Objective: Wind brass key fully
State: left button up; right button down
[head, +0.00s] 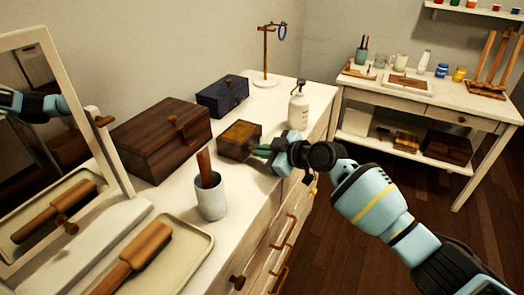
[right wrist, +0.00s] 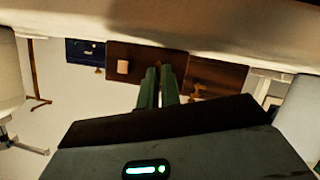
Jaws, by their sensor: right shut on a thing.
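A small wooden box (head: 240,139) sits on the white dresser between the large dark wooden box and the white bottle. It also shows in the right wrist view (right wrist: 121,54), which looks upside down. My right gripper (head: 262,151) reaches in from the right, its green fingertips at the side of the small box. In the right wrist view the two fingers (right wrist: 159,75) are close together and point at the box face. The brass key is hidden by the fingertips, so its turn angle cannot be seen. My left gripper is not directly in view.
A large dark box (head: 155,140), a blue box (head: 222,94), a white bottle (head: 299,107) and a cup (head: 212,199) holding a brown object stand around it. A mirror (head: 122,150), a tray (head: 184,263) with a brush and a ring stand (head: 265,55) are also here.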

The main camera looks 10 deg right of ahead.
jog(key=shift+w+f+m+g+y+b, duration=0.1)
jog(key=shift+m+g+y+b, duration=0.35)
jog(key=shift+m+b, duration=0.4)
jog(key=shift+d+m+g+y+b, duration=0.1)
jog(key=shift+m+g+y+b, duration=0.15)
jog(key=shift+m+g+b, duration=0.45)
jog(key=shift+w+m+g+b, duration=0.1)
jog(key=shift+m+g+b, duration=0.25)
jog(key=shift+m, duration=0.4)
jog(key=shift+y, duration=0.3)
jog(key=c, duration=1.6)
grip_release()
